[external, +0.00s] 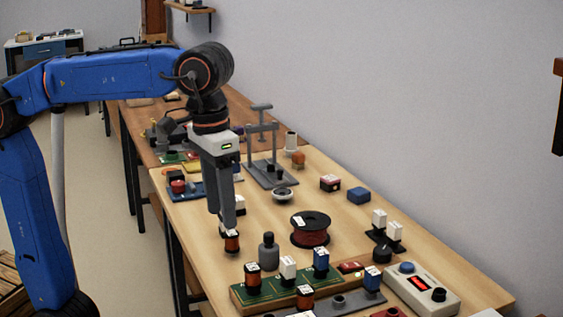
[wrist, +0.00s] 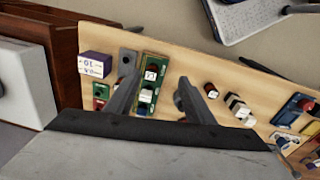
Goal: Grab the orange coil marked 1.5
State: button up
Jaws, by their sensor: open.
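Several orange-brown coils with pale tops are in view; I cannot read which is marked 1.5. One coil (external: 232,243) stands alone near the table's left edge. Another coil (external: 253,280) is on the green board, and a third coil (external: 305,299) is in front of it. My gripper (external: 231,228) is open and points down; in the external view its tips overlap the top of the lone coil.
A dark bottle-shaped weight (external: 268,252) and a wire spool (external: 310,229) stand right of the lone coil. White and blue blocks share the green board (external: 250,294). A grey control box (external: 420,290) is at the front right.

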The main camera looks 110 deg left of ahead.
jog(key=w+a+r+n, duration=0.2)
jog(key=w+r, duration=0.1)
jog(key=w, duration=0.2)
send_near(255, 265)
jog(key=shift+g, duration=0.4)
jog(key=f, duration=0.5)
jog(key=shift+w+d+f, duration=0.1)
jog(key=shift+w+d, duration=0.05)
jog(key=shift+w, duration=0.2)
jog(key=shift+f, duration=2.7)
jog(key=c, duration=1.2)
